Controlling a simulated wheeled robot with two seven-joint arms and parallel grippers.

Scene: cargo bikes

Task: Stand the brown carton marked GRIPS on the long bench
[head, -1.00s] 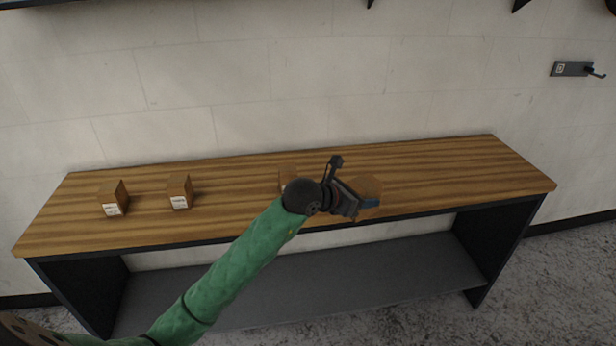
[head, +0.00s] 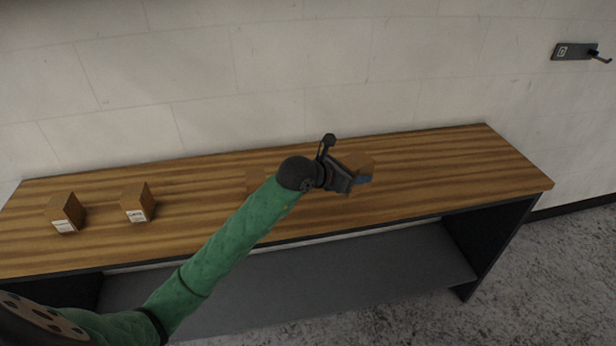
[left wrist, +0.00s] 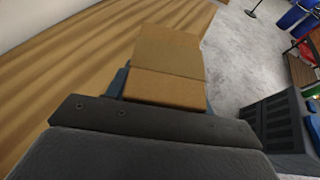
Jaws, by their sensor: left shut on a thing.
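My left gripper (head: 352,181) is shut on a brown carton (head: 359,164), over the right half of the long bench (head: 455,160). The held carton shows in the left wrist view (left wrist: 168,55) as a plain brown box between blue finger pads; no marking on it is visible, so I cannot read GRIPS. It looks roughly upright in the head view, but I cannot tell whether its base touches the wood. My wrist hides part of it. My right gripper is not in view.
Two brown cartons with white labels stand at the bench's left, one outer (head: 66,213) and one inner (head: 138,203). Another carton (head: 257,180) is mostly hidden behind my left arm. The bench's right end is clear. A hook plate (head: 573,52) is on the wall.

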